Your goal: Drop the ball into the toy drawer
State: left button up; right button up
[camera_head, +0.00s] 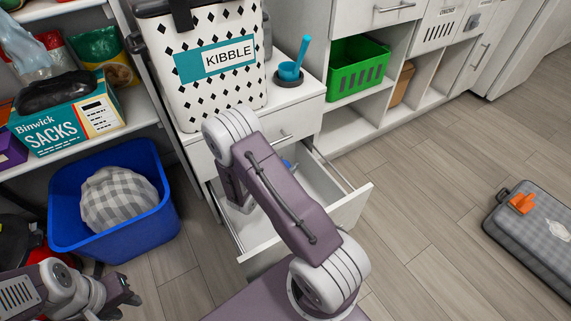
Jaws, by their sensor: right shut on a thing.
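The toy drawer (348,211) is pulled out of the white cabinet below the kibble bin. A small blue thing (288,165) shows inside it, too covered to identify. My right arm reaches across the drawer from the bottom. My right gripper (240,200) is over the drawer's left part, mostly behind my own forearm. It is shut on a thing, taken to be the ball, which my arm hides. My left gripper (122,291) is low at the left, in front of the blue bin and away from the drawer. Its finger gap is unclear.
The kibble bin (205,95) and a blue scoop (296,60) in a dark bowl stand on the cabinet. A blue bin (75,235) holds a checked cushion (118,200). A green basket (357,68) sits on a shelf. A grey carrier (540,235) lies right; floor between is clear.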

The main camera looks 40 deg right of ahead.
jog(key=o, duration=1.4)
jog(key=shift+o, duration=0.2)
jog(key=shift+a+r, duration=0.1)
jog(key=shift+s+a+r+p, duration=0.1)
jog(key=shift+a+r+p, duration=0.1)
jog(key=shift+a+p, duration=0.15)
jog(key=p+v, duration=0.4)
jog(key=v, duration=0.4)
jog(key=shift+s+f, duration=0.1)
